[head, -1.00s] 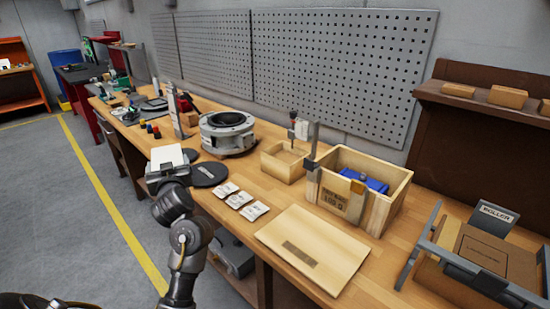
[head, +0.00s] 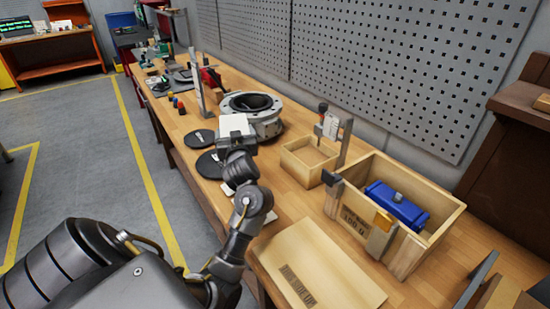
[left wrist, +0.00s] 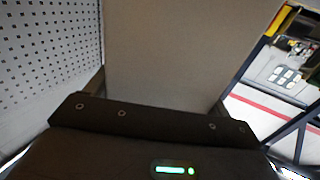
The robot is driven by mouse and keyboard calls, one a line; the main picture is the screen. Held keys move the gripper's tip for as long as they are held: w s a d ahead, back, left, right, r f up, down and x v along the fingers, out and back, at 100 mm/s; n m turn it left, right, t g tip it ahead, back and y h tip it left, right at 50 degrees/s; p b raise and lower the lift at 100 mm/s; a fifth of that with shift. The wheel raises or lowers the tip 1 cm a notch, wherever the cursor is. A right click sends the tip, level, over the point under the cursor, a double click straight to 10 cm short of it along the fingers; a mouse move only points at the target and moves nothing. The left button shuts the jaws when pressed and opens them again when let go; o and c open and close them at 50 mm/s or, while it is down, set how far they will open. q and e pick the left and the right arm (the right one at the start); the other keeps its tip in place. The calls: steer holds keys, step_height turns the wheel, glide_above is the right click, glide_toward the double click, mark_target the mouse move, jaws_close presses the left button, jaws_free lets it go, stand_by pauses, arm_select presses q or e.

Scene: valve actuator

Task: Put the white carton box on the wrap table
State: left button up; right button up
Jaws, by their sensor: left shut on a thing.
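The white carton box (head: 235,124) is held up at the end of my left arm, over the long wooden workbench. My left gripper (head: 237,142) is shut on it. In the left wrist view, the box's pale face (left wrist: 165,50) fills the middle between the dark fingers. In the head view the box is in front of the grey round valve body. I cannot tell which surface is the wrap table. My right gripper is out of view.
The workbench holds a grey valve body (head: 265,128), black discs (head: 199,137), a small wooden box (head: 310,172), and a wooden crate (head: 440,235) with a blue part (head: 398,205). A flat wooden panel (head: 320,275) lies in front. An orange bench (head: 60,68) stands far left across open floor.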

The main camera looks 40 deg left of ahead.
arm_select(q)
steer(key=w+d+f+p, duration=0.1)
steer(key=w+d+f, duration=0.5)
steer(key=w+f, duration=0.1)
steer(key=shift+w+d+f, duration=0.15)
steer(key=shift+d+f, duration=0.05)
steer(key=shift+d, duration=0.05)
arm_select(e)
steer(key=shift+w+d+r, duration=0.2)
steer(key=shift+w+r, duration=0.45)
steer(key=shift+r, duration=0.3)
arm_select(q)
step_height(320, 180, down, 4)
steer(key=shift+w+d+r+p, duration=0.1)
steer(key=shift+w+r+p, duration=0.1)
steer(key=shift+p, duration=0.6)
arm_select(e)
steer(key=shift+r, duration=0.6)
arm_select(q)
steer(key=shift+f, duration=0.1)
steer(key=o, duration=1.2)
steer(key=shift+f, duration=0.1)
steer(key=shift+c, duration=0.2)
steer(key=shift+o, duration=0.4)
steer(key=shift+s, duration=0.1)
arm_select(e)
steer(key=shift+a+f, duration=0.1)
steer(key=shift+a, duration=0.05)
